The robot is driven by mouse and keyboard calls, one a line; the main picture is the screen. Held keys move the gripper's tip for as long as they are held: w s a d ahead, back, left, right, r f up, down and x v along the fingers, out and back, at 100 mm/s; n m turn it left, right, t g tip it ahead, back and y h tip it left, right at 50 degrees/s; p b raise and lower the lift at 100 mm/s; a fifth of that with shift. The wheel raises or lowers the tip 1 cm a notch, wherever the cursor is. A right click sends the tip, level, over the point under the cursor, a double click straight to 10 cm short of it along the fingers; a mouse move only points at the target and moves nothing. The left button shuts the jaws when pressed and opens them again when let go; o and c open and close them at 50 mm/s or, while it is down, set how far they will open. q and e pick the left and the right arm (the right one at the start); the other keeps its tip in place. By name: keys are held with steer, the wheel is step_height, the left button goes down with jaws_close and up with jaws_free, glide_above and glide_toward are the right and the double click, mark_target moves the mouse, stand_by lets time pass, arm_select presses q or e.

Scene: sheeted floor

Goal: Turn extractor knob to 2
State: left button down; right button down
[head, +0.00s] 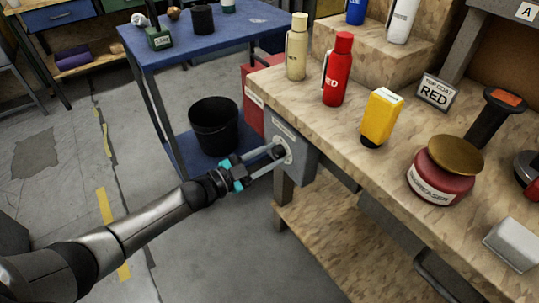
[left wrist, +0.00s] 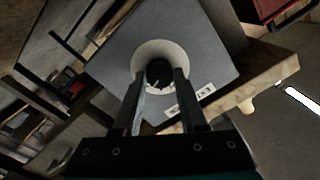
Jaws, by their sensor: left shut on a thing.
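The extractor knob is a round black knob (left wrist: 160,72) on a pale dial (left wrist: 152,50) on the face of a grey box (head: 293,150). The box is fixed at the end of the workbench. My left gripper (head: 279,152) reaches it from the left and is shut on the knob; in the left wrist view its two fingers stand on either side of the knob. The dial's numbers and the knob's pointer are too small or hidden to read. A small label (left wrist: 190,103) is on the box face. My right gripper is in neither view.
The wooden workbench (head: 320,112) carries a cream bottle (head: 297,47), a red bottle (head: 338,70), a yellow bottle (head: 381,117) and a red degreaser tin (head: 440,180). A blue table (head: 215,38) and a black bin (head: 213,126) stand beyond the arm. Floor at left is open.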

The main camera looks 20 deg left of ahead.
arm_select(q)
steer(key=shift+m, duration=0.6)
steer(key=shift+c, duration=2.2)
jaws_free()
steer(key=shift+s+a, duration=0.35)
steer(key=shift+s, duration=0.1)
steer(key=p+v, duration=0.3)
steer(key=v, duration=1.1)
steer(key=shift+p, duration=0.4)
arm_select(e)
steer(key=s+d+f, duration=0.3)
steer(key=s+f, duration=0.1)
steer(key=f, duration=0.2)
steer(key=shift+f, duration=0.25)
